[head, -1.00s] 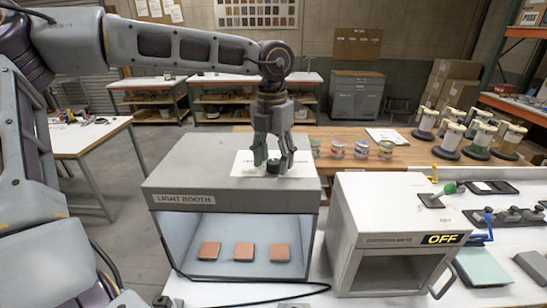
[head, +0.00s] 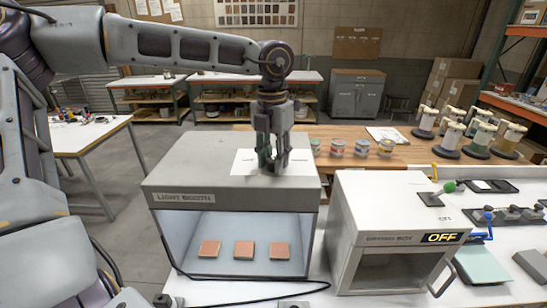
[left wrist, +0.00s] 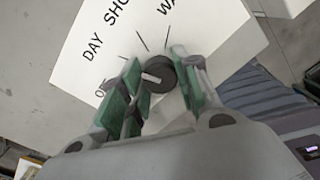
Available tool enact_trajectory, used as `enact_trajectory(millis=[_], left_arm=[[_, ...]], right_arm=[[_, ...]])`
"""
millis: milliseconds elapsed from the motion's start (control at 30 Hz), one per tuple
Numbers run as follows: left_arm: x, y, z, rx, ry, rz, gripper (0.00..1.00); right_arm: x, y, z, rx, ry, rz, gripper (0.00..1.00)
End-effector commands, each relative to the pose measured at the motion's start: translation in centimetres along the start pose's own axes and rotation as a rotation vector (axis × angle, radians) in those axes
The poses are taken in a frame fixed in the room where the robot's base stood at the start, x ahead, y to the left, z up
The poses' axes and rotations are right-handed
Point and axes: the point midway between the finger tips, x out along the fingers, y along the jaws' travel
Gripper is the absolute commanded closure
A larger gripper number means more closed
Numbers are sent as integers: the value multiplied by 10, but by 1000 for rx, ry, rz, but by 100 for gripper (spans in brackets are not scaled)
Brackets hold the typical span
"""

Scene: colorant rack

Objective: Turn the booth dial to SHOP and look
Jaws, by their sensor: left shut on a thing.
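The light booth (head: 165,180) is a grey box with a card (head: 243,162) on top. My right gripper is not in view.
Three orange-brown tiles (head: 244,250) lie inside the booth under cool pale light. A white drying box (head: 385,205) reading OFF stands close on the right. Several paint cans (head: 337,148) stand behind on a wooden surface. A black cable (head: 240,302) runs along the front.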

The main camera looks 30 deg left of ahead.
Motion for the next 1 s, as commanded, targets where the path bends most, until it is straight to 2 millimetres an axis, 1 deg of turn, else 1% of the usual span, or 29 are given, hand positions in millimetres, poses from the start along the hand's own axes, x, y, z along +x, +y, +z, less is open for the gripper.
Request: enact_trajectory(millis=[167, 367, 1000], left_arm=[[0, 0, 0, 43, 0, 1, 92], [0, 0, 0, 137, 4, 2, 92], [0, 0, 1, 565, 14, 0, 92]], right_arm=[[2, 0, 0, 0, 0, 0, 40], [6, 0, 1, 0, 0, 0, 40], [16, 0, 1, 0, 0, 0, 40]])
